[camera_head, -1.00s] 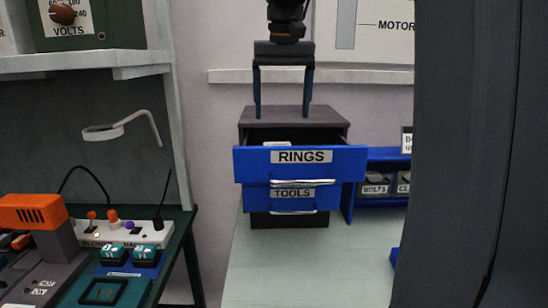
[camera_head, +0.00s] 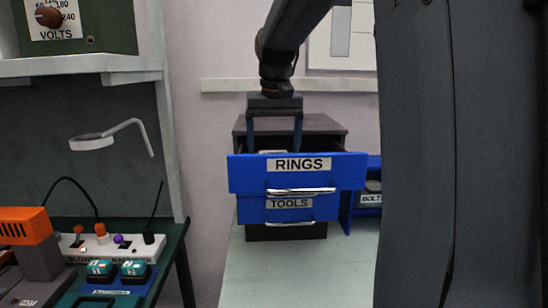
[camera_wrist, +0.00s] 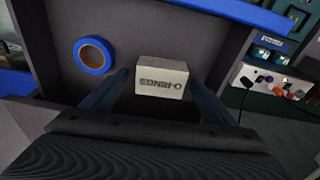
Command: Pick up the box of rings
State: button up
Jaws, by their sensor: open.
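The box of rings (camera_wrist: 162,77) is a small pale box marked O-RINGS. In the wrist view it lies inside the open drawer. Only a sliver of something pale shows behind the drawer front in the head view (camera_head: 272,152). The drawer front labelled RINGS (camera_head: 297,174) is blue with a metal handle, pulled out. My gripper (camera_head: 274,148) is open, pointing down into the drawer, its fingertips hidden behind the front. In the wrist view my gripper's fingers (camera_wrist: 157,84) stand on either side of the box, with gaps visible.
A roll of blue tape (camera_wrist: 93,55) lies in the drawer left of the box in the wrist view. A TOOLS drawer (camera_head: 289,207) sits below. A blue rack with a BOLTS bin (camera_head: 371,198) is to the right. A workbench (camera_head: 172,240) stands at the left.

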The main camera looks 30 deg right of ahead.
jog(key=shift+f, duration=0.55)
jog(key=c, duration=1.1)
